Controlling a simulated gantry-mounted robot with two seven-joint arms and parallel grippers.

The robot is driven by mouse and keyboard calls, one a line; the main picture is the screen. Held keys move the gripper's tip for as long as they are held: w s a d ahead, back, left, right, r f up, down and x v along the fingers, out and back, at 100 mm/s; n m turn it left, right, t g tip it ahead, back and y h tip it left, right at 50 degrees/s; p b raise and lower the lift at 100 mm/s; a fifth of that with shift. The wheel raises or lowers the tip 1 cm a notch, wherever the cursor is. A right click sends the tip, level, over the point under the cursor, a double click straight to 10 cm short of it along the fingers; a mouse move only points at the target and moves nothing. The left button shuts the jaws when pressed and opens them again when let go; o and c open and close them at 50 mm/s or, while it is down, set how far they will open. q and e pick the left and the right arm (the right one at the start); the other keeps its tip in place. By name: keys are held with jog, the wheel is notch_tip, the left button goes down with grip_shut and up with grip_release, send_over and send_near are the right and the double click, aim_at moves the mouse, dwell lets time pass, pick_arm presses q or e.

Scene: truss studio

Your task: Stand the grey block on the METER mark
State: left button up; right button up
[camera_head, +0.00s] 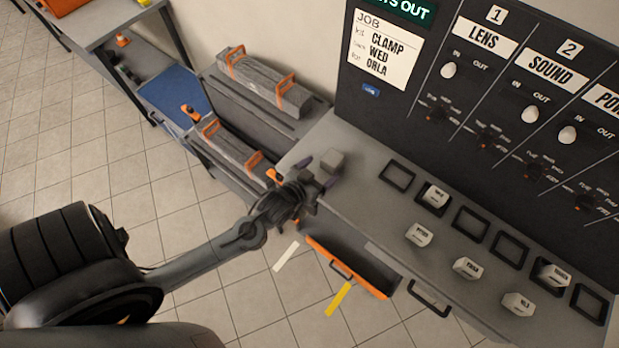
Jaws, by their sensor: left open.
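The block does not look gripped. I cannot make out a mark that reads METER. Square black frames lie along the bench, such as an empty one (397,175) at the left. My right gripper is not in view.
Pale lettered blocks (420,234) stand on the bench, some inside frames; their words are too small to read surely. A dark panel (490,110) with switches and knobs rises behind. An orange-edged drawer (345,268) is open below. Strapped grey bundles (265,80) lie left.

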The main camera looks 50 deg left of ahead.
pick_arm(q)
jog(key=v, duration=0.4)
jog(key=shift+s, duration=0.25)
jog(key=s+d+m+g+h, duration=0.1)
jog(key=s+d+m+g, duration=0.1)
jog(key=s, duration=0.4)
jog(key=s+d+m+g+h, duration=0.1)
jog(key=s+d+g, duration=0.3)
jog(key=s+g, duration=0.3)
jog(key=shift+s+d+m+g, duration=0.3)
jog(key=shift+m, duration=0.1)
jog(key=shift+r, duration=0.1)
